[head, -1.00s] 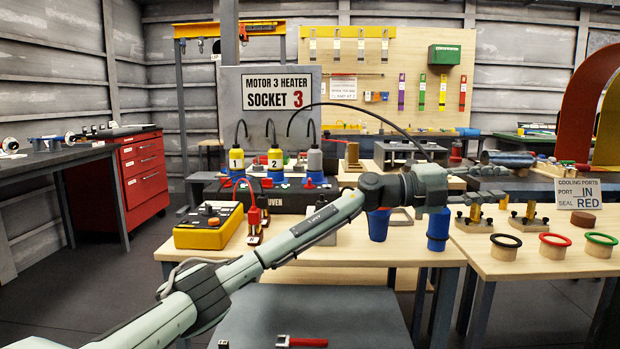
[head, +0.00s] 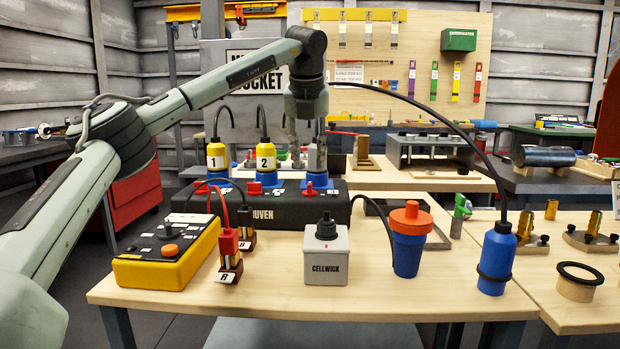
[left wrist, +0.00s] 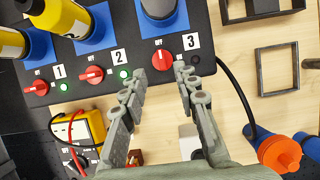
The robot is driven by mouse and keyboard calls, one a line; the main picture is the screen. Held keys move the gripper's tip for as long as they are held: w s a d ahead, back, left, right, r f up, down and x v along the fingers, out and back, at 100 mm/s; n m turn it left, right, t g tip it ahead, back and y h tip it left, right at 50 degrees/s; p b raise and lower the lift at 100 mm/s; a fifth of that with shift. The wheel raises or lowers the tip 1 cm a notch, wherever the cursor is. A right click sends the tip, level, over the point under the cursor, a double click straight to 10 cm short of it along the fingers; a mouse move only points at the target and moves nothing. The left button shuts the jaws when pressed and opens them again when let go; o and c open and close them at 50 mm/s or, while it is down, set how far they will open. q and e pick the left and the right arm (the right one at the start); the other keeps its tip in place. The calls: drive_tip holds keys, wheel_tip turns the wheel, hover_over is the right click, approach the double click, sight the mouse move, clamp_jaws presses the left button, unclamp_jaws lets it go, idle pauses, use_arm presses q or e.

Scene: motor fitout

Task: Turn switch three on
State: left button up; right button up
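The black power box (head: 270,213) stands on the wooden table with red switches numbered 1, 2 and 3. Switch three (left wrist: 163,60) is a red knob beside the "3" label, and the small lamp near it (left wrist: 195,60) looks dark. Switch one (left wrist: 37,87) and switch two (left wrist: 92,75) have green lit lamps beside them. My left gripper (left wrist: 163,75) is open, its fingers pointing down at the box, one to each side of switch three's knob in the wrist view. The head view shows the gripper (head: 307,150) above switch three (head: 311,188). Contact cannot be told. My right gripper is not in view.
Yellow plugs (head: 265,158) stand in sockets one and two, close beside my gripper. A black cable (head: 440,115) arches over to the right.

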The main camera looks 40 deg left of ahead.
sight(310, 183)
use_arm(q)
drive_tip(key=x, duration=0.6)
drive_tip(key=shift+f, duration=0.25)
clamp_jaws()
